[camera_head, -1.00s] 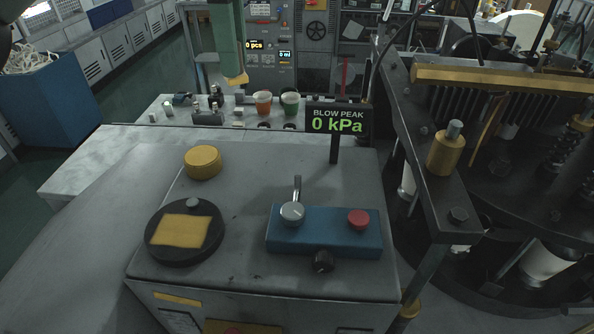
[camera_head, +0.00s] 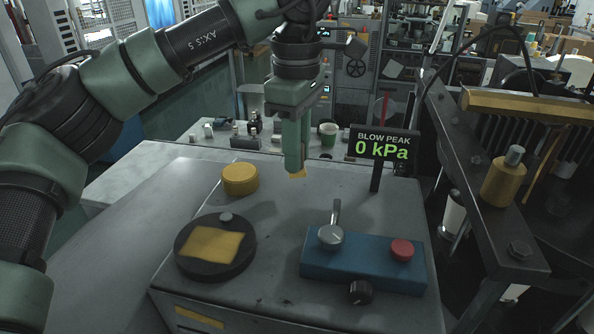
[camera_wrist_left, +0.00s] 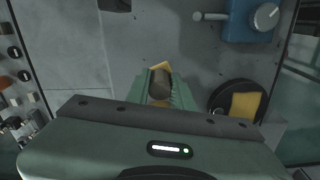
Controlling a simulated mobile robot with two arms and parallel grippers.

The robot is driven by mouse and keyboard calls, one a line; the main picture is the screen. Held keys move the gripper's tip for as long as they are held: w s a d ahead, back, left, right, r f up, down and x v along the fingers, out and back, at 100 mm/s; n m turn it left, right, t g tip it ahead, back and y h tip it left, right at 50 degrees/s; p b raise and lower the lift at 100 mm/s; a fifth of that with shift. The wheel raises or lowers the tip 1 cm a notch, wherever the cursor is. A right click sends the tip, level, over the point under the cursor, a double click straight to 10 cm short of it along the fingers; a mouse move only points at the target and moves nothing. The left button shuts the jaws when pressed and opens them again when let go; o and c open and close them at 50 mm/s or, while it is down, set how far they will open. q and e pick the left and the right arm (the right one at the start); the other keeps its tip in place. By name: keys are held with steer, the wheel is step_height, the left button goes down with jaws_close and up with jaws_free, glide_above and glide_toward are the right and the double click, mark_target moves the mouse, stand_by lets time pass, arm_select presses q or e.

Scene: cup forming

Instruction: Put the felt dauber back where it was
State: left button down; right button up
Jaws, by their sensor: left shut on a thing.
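My left gripper (camera_head: 297,168) points down above the grey machine top (camera_head: 285,215), behind the blue control box. It is shut on the felt dauber, whose yellow tip (camera_head: 298,174) shows just below the fingers. In the left wrist view, the dauber's dark brown round body (camera_wrist_left: 160,83) sits between the green fingers. A black round dish (camera_head: 183,262) with a yellow square pad (camera_head: 212,246) lies at the front left of the machine top. The dish also shows at the right of the left wrist view (camera_wrist_left: 217,97). My right gripper is not in view.
A yellow round block (camera_head: 240,180) stands behind the dish. The blue control box (camera_head: 340,272) has a lever and a red button. The "BLOW PEAK 0 kPa" sign (camera_head: 386,144) stands right of the gripper.

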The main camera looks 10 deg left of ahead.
arm_select(q)
steer(key=shift+f+p, duration=0.35)
steer(key=shift+f, duration=1.85)
steer(key=shift+f, duration=0.1)
steer(key=c, duration=1.2)
jaws_free()
steer(key=shift+c, duration=0.2)
step_height(320, 180, up, 12)
steer(key=shift+r, duration=0.2)
steer(key=shift+f, duration=0.1)
